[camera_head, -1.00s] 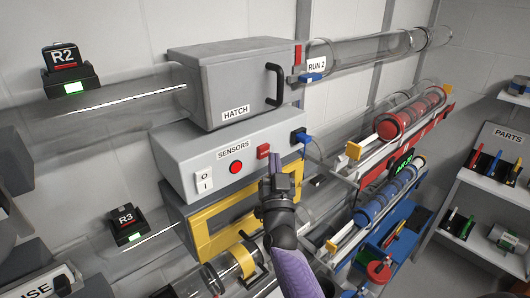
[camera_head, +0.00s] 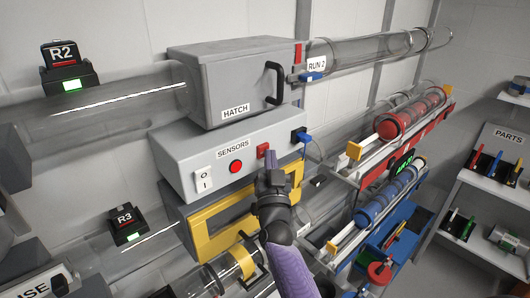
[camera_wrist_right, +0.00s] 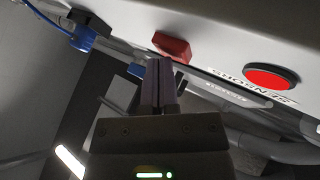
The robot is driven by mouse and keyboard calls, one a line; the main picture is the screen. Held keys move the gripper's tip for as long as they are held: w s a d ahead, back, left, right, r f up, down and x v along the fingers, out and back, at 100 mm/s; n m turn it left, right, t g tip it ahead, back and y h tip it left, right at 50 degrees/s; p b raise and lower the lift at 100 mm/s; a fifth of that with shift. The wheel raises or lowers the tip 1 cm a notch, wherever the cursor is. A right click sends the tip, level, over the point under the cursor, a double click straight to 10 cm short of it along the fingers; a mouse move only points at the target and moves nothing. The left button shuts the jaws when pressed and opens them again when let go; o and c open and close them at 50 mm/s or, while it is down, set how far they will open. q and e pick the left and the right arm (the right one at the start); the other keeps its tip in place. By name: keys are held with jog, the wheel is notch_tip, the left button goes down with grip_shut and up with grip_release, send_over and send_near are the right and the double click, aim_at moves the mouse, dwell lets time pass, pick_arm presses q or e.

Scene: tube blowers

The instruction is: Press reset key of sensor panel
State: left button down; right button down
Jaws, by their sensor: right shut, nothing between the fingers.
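The sensor panel (camera_head: 178,150) is a grey box labelled SENSORS, below the hatch box. Its front has a white rocker switch (camera_head: 203,180), a round red button (camera_head: 236,167) and a small square red key (camera_head: 263,150). No reset label is legible. My right gripper (camera_head: 271,154) is shut and empty, its fingertips at the square key's lower right. In the right wrist view the fingertips (camera_wrist_right: 158,64) end right beside the square red key (camera_wrist_right: 174,46); whether they touch it I cannot tell. The round red button (camera_wrist_right: 272,78) lies to the right there. My left gripper is not in view.
A black socket with a blue plug (camera_head: 301,136) sits at the panel's right end. The grey hatch box (camera_head: 225,85) overhangs above. A yellow-framed box (camera_head: 220,228) is below. Racks with red balls (camera_head: 405,115) and a blue tube (camera_head: 385,197) stand to the right.

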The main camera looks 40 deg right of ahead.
jog(key=shift+w, duration=0.15)
dwell(0.5)
jog(key=shift+s+p, duration=0.5)
jog(key=shift+s, duration=0.35)
jog(key=s+p, duration=0.2)
jog(key=s, duration=0.1)
jog(key=s+p, duration=0.1)
jog(key=s, duration=0.1)
jog(key=shift+d, duration=0.25)
